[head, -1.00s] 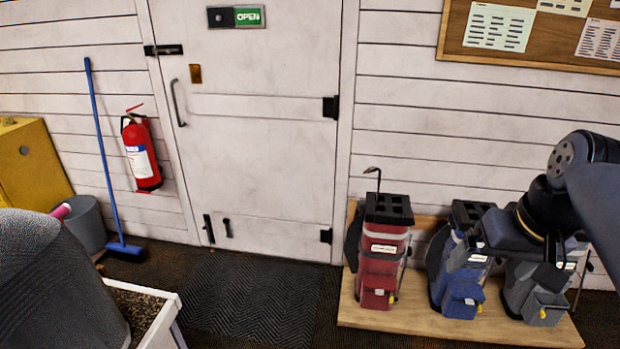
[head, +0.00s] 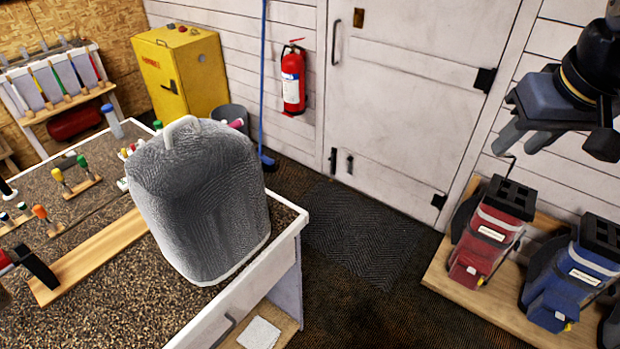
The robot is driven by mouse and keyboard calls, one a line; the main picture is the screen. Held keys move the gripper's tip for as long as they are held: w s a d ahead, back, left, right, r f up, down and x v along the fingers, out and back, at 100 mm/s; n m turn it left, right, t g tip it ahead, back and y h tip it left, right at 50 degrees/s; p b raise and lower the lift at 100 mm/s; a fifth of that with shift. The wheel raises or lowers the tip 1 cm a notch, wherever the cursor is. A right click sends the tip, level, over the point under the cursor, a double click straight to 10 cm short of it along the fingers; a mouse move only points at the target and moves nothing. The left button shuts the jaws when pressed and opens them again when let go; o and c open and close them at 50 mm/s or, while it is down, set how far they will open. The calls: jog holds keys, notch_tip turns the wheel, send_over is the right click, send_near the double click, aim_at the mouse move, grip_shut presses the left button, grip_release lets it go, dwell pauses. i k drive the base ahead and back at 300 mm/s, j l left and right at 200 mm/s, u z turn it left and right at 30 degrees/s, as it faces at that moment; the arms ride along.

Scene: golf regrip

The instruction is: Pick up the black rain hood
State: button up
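A large dark grey to black ribbed cover (head: 205,195) stands upright on the workbench (head: 130,300) in the left half of the head view. It looks like the black rain hood. It has a pale loop (head: 181,128) at its top and a pale rim along its bottom edge. My gripper (head: 525,138) is at the upper right, well apart from the hood and above the golf bags. Its two grey fingers show a gap between them, with nothing seen in it. The hood hides part of the bench and what is behind it.
Small tools in wooden holders (head: 77,185) and a wooden board (head: 90,255) lie left of the hood. A red golf bag (head: 492,230) and a blue golf bag (head: 575,275) stand on a low wooden platform (head: 450,270). A dark mat (head: 365,235) lies on open floor between.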

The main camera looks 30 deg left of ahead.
aim_at(198, 185)
jog(key=j+u, duration=0.15)
jog(key=u, duration=0.25)
jog(key=i+j+u, duration=0.1)
jog(key=u, duration=0.3)
jog(key=i+j+u, duration=0.1)
jog(key=u, duration=0.35)
jog(key=i+u, duration=0.1)
jog(key=u, duration=0.3)
jog(key=i+j, duration=0.2)
jog(key=i, duration=0.2)
